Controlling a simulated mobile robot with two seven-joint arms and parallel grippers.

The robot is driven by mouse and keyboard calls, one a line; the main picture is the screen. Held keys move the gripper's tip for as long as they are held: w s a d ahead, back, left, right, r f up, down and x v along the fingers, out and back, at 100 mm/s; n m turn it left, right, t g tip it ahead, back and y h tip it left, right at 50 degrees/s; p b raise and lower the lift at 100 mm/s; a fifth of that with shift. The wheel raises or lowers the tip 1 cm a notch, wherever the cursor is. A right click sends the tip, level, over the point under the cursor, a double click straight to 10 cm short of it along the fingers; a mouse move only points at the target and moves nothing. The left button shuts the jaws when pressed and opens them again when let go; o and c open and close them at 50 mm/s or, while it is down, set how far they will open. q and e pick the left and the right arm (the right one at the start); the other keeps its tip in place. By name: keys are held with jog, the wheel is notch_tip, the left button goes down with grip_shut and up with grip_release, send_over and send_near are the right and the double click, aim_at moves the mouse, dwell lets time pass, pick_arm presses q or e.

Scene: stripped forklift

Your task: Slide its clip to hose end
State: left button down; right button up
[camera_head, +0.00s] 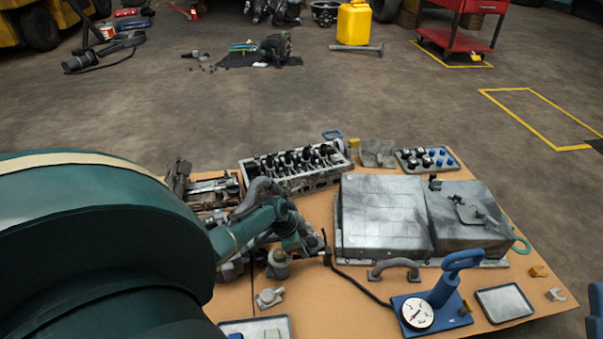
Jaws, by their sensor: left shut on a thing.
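My left gripper (303,243) is low over the machine parts at the table's left middle, its teal arm coming in from the left. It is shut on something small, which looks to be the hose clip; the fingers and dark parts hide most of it. A thick grey curved hose (258,188) rises just behind the gripper and bends down behind my wrist, so its lower end is hidden. My right gripper is not in view.
A cylinder head (296,166) stands behind the gripper. A large grey metal box (385,218) stands right of it. A blue pump with a gauge (418,313) has a black line running toward the gripper. A metal tray (505,302) lies at right. The front tabletop (335,312) is partly clear.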

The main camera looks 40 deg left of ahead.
pick_arm(q)
jog(key=shift+s+a, duration=0.7)
jog(key=shift+s, duration=0.2)
jog(key=c, duration=1.5)
grip_release()
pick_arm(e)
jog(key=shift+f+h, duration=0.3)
